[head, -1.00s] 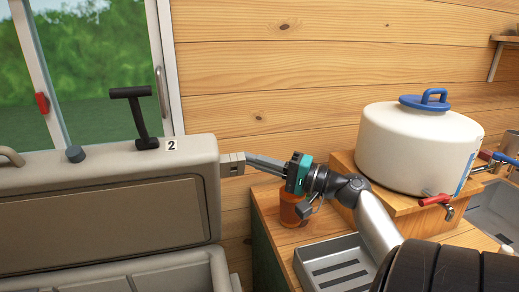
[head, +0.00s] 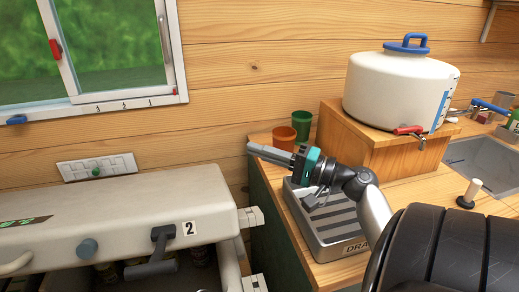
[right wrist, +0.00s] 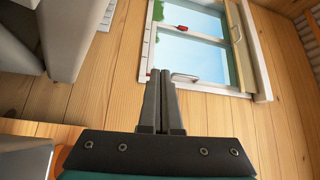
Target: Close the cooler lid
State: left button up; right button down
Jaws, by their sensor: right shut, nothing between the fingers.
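The cooler lid (head: 120,225) is a thick off-white panel at the left of the head view. It is tilted forward, partly lowered, with a dark T-shaped latch (head: 158,255) and a "2" label near its front right. A gap under its front edge shows several cans in the dark inside. My right gripper (head: 252,149) is shut and empty, to the right of the lid and apart from it, above the counter's left edge. Its shut fingers also show in the right wrist view (right wrist: 160,75). My left gripper is not in view.
The counter (head: 375,262) on the right holds a drain tray (head: 350,245), orange and green cups (head: 302,120), and a white water jug (head: 395,95) on a wooden box (head: 370,143). A window (head: 115,50) and a wall socket panel (head: 97,167) are behind the lid.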

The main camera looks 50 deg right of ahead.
jog(key=v, duration=1.5)
jog(key=shift+s+f, duration=0.1)
